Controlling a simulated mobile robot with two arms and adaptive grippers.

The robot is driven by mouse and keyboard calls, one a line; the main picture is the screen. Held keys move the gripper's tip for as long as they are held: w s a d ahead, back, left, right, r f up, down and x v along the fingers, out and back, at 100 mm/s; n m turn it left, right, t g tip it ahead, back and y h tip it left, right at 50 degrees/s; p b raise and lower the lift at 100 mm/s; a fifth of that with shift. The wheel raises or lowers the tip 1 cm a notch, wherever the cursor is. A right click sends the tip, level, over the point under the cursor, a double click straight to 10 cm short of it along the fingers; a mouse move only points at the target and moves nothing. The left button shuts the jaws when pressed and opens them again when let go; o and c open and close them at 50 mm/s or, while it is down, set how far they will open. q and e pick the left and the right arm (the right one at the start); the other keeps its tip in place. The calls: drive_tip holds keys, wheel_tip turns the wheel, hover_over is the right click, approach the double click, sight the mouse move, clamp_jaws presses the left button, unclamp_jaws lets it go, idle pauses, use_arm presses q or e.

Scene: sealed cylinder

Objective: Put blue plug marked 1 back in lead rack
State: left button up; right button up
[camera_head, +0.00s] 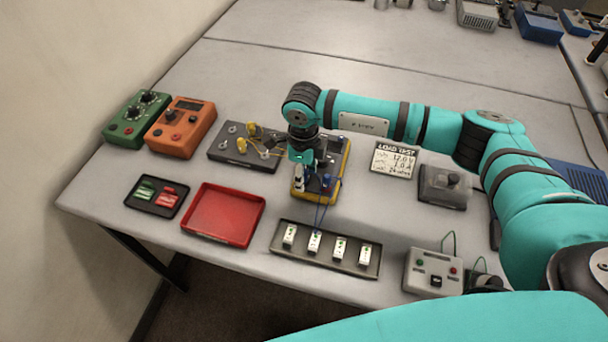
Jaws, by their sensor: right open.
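My right gripper (312,182) points down over a yellow-edged device (318,199) at the middle of the table. It is open; its fingers are small and partly hidden by the arm. Small blue parts (327,180) show beside the fingers on the device, but I cannot read any mark on them. I cannot tell for certain which thing is the lead rack. My left gripper is not in view.
A dark panel with yellow plugs (242,133), orange (180,128) and green (137,118) boxes stand left. A red tray (223,214) and small black tray (157,196) lie in front. A load test card (394,161) and grey box (443,187) are right. The back is mostly clear.

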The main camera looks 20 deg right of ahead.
drive_tip(key=shift+b, duration=0.3)
idle(0.4)
clamp_jaws()
idle(0.3)
drive_tip(key=shift+r, duration=0.15)
drive_tip(key=shift+r+p, duration=1.6)
drive_tip(key=shift+r, duration=1.3)
